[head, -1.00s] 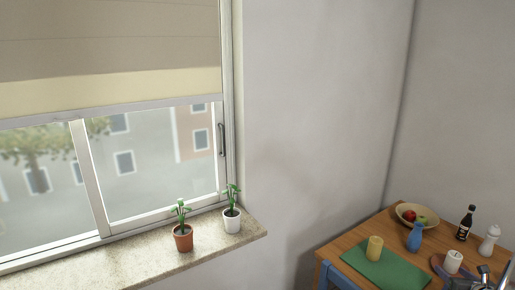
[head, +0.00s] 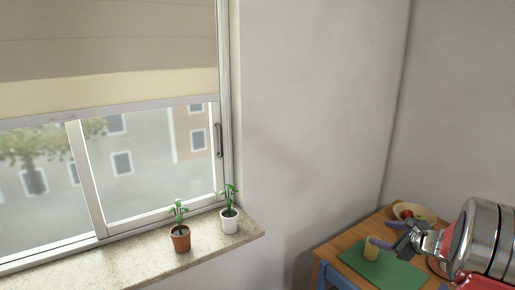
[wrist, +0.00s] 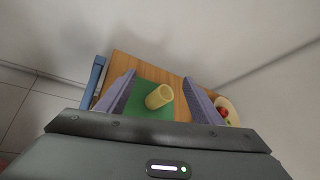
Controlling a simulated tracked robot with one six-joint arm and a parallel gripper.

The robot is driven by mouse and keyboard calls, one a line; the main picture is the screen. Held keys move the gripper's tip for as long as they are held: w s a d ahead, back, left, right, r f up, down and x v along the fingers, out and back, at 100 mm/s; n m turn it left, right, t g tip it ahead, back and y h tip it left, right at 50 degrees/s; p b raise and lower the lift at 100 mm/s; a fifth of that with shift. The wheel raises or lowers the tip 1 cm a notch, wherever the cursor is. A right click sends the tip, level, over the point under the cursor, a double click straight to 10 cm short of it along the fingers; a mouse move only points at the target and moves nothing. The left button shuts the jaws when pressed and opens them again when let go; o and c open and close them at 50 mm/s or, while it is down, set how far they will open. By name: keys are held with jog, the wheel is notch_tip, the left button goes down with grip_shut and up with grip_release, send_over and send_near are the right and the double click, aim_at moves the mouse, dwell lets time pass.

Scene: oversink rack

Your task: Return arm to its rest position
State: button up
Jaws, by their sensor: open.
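My gripper (head: 388,233) is at the right of the head view, raised in front of the wooden table. Its purple fingers are apart and nothing shows between them in grip. In the wrist view my gripper (wrist: 158,85) looks down at the table from above. A yellow cup (wrist: 160,96) shows beyond and between the fingers, apart from them. The same yellow cup (head: 371,250) stands on the green mat (head: 388,272) in the head view, partly behind a finger.
The wooden table (head: 338,246) holds a bowl of fruit (head: 402,209), partly hidden by my arm. A blue chair (head: 335,277) is at its near left. Two potted plants, one brown (head: 180,238) and one white (head: 229,220), stand on the windowsill (head: 140,262).

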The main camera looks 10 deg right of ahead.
jog(key=s+a+r+n+g+y, duration=0.1)
jog(key=s+a+r+n+g, duration=0.3)
jog(key=a, duration=0.6)
jog(key=s+a+r+n+t+y, duration=0.15)
jog(key=a+n, duration=0.35)
jog(key=a, duration=0.5)
jog(key=s+a+r+n+g+y, duration=0.15)
jog(key=a+r+n, duration=0.3)
jog(key=a, duration=0.55)
jog(key=s+a+n+g+h, duration=0.1)
jog(key=s+a+n, duration=0.2)
jog(key=s+n, duration=0.2)
jog(key=s+a+n+h, duration=0.2)
jog(key=s+a+n, duration=0.2)
jog(key=s, duration=0.7)
jog(key=s+a+n+g+h, duration=0.1)
jog(key=s+a+n+h, duration=0.1)
jog(key=s+n, duration=0.4)
jog(key=shift+s+a+g, duration=0.3)
jog(key=shift+s+a, duration=0.45)
jog(key=shift+s, duration=0.3)
